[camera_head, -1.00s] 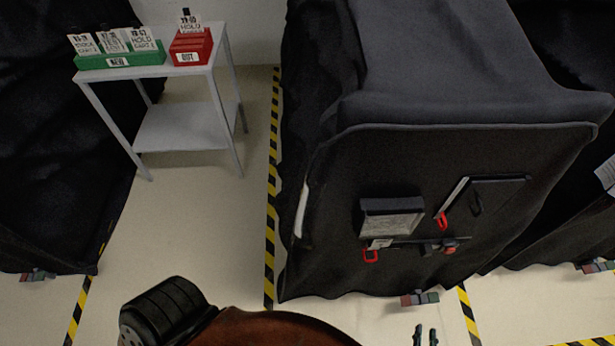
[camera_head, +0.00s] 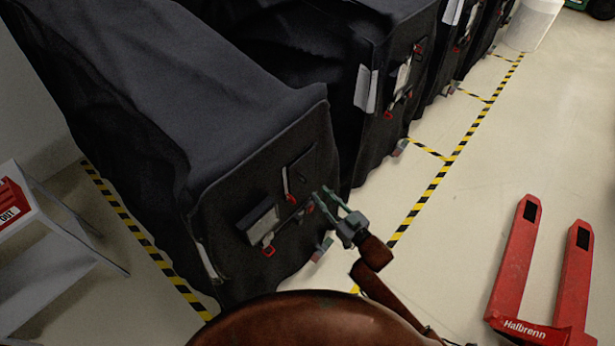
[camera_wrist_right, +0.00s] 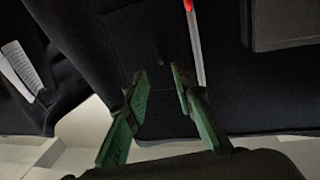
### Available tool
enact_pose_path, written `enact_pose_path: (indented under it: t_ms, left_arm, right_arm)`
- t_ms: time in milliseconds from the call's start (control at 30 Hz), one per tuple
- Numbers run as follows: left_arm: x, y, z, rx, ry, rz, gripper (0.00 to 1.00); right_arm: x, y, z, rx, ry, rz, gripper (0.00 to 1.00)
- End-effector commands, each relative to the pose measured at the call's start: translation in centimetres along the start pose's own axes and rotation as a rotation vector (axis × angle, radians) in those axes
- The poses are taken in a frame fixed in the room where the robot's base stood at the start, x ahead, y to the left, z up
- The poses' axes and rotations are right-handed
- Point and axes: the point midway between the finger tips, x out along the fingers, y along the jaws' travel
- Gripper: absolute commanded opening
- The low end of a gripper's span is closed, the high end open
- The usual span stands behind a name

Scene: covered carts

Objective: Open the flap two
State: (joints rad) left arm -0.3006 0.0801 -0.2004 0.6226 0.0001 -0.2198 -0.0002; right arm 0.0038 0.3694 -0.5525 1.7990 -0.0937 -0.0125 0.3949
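The near covered cart's black front panel (camera_head: 262,262) carries two fittings. The left one is a box-like pocket (camera_head: 258,224) standing out from the panel. The right one is a flat black flap (camera_head: 303,170) with a pale edge and a red tab; it lies close to the panel. No number is readable on either. My right gripper (camera_head: 318,200) is at the panel's right side, beside the flat flap. In the wrist view its green fingers (camera_wrist_right: 160,80) are apart with nothing gripped, facing black fabric with a red-and-grey strip (camera_wrist_right: 195,45) by one fingertip. My left gripper is not in view.
More black covered carts (camera_head: 405,65) stand to the right. A red pallet jack (camera_head: 525,270) is on the floor at right. A white shelf table (camera_head: 45,265) with a red bin (camera_head: 12,205) is at left. Open floor lies between carts and jack.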

Motion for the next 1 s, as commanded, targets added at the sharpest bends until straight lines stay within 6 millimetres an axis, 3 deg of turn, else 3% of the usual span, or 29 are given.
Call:
enact_pose_path:
  t_ms: [533,933,1000]
  left_arm:
    - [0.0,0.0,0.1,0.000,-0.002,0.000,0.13]
    - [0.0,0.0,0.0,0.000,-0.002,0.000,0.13]
    - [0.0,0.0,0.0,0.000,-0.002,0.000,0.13]
  right_arm:
    - [6.9,0.0,0.0,0.001,0.000,-0.001,0.24]
    - [7.8,0.0,0.0,0.001,0.000,-0.001,0.24]
    - [7.8,0.0,-0.1,0.001,0.000,-0.001,0.20]
